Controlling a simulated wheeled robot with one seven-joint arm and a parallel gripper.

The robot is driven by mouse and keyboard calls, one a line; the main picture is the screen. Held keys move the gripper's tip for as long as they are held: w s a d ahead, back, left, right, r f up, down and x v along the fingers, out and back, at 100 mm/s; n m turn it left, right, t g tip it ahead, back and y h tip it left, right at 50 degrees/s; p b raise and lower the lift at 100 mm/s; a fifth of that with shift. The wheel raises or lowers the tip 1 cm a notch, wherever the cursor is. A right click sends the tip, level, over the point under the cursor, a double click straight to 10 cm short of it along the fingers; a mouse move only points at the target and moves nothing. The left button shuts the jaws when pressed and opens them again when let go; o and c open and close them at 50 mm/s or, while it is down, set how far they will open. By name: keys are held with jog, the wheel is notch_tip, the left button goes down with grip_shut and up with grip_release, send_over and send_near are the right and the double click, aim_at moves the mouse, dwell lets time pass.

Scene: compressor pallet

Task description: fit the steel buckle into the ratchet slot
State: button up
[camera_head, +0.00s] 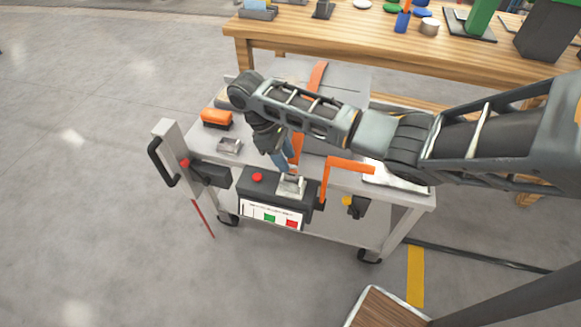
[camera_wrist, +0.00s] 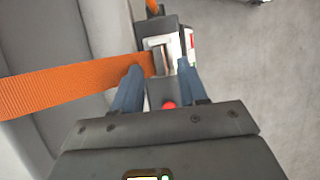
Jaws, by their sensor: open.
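A dark ratchet housing (camera_head: 262,186) with a red button is mounted at the cart's front edge. A bright steel piece, seemingly the buckle (camera_head: 292,185), is at the slot on its top; I cannot tell how deep it sits. It also shows in the wrist view (camera_wrist: 184,47), just beyond the fingertips. My gripper (camera_head: 287,166) points down above the housing. In the wrist view its blue fingers (camera_wrist: 160,68) are apart, with the orange strap's end (camera_wrist: 75,85) by the left finger. The strap (camera_head: 316,77) runs back across the cart, partly hidden by my arm.
A wooden workbench (camera_head: 350,40) is behind. The floor at left is clear.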

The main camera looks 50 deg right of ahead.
jog(key=shift+p+v, duration=1.4)
jog(key=shift+v, duration=2.2)
jog(key=w+a+f+t+y, duration=0.1)
jog(key=a+f+t+y, duration=0.15)
jog(key=a, duration=0.85)
jog(key=w+a+f+t+y, duration=0.2)
jog(key=a+f+t, duration=0.1)
jog(key=a, duration=0.9)
jog(key=s+a+r+m+t+y, duration=0.1)
jog(key=s+a+t+y, duration=0.15)
jog(key=a, duration=0.55)
jog(key=s+a+r+m+t+y, duration=0.1)
jog(key=s+a+t, duration=0.2)
jog(key=a, duration=0.4)
jog(key=s+d+r+m+t+h, duration=0.2)
jog(key=s+d+t, duration=0.1)
jog(key=s, duration=0.7)
jog(key=s+d+r+m+t+h, duration=0.2)
jog(key=s+d+m, duration=0.15)
jog(key=s, duration=0.55)
jog(key=s+d+r+n+t+h, duration=0.2)
jog(key=s+d+r+n+t, duration=0.1)
jog(key=s+d+r, duration=0.9)
notch_tip(320, 180, up, 3)
jog(key=shift+s+f, duration=0.15)
jog(key=shift+s, duration=0.55)
